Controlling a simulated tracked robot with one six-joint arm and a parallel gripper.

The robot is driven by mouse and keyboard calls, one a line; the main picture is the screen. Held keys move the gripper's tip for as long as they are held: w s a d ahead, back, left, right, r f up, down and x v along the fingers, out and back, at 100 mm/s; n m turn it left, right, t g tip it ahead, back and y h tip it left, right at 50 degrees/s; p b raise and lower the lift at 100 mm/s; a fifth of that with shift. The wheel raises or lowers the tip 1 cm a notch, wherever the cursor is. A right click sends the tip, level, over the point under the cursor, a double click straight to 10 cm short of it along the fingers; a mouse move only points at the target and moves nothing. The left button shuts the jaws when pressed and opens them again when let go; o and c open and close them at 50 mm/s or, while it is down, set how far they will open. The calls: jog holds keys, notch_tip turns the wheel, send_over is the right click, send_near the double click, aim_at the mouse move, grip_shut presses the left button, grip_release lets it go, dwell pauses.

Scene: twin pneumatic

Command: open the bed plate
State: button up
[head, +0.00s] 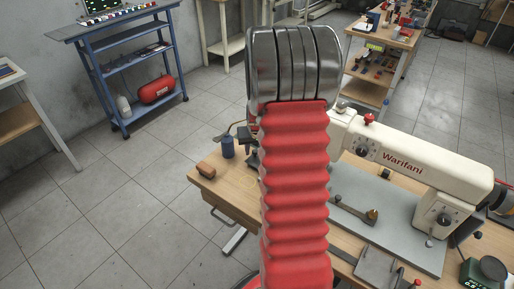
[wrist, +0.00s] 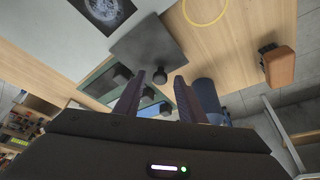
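A cream sewing machine marked Warifani (head: 400,165) stands on a wooden bench. Its flat grey bed plate (head: 405,225) lies level under the arm. A lever with a brass-coloured end (head: 355,209) lies on this plate. A smaller grey plate (head: 378,268) sits at the bench's front; I cannot tell whether it belongs to the bed. My red ribbed arm hides the left part of the machine, and my gripper is not seen in the head view. In the wrist view my gripper (wrist: 160,76) has its two dark fingers apart, with nothing seen held between them.
A brown block (head: 206,169) and a blue cylinder (head: 228,146) stand at the bench's left end. In the wrist view the block (wrist: 280,66) is right and the cylinder (wrist: 207,98) is behind the right finger. A blue cart (head: 128,75) stands back left. Floor at left is clear.

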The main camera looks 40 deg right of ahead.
jog(key=v, duration=1.3)
jog(key=shift+s+a+r, duration=0.15)
jog(key=shift+r, duration=0.1)
dwell(0.5)
jog(key=s+a+r+n, duration=0.2)
jog(key=s+a, duration=0.3)
jog(key=a, duration=0.6)
jog(key=s+a+r+n+t+y, duration=0.1)
jog(key=s+a+r, duration=0.4)
jog(key=a, duration=0.6)
jog(key=s+a+r+n+t+y, duration=0.1)
jog(key=s+a+r+n, duration=0.2)
jog(key=a, duration=0.8)
jog(key=shift+s+r+n, duration=0.15)
jog(key=shift+s+n, duration=0.25)
jog(key=shift+s, duration=0.55)
jog(key=shift+c, duration=0.6)
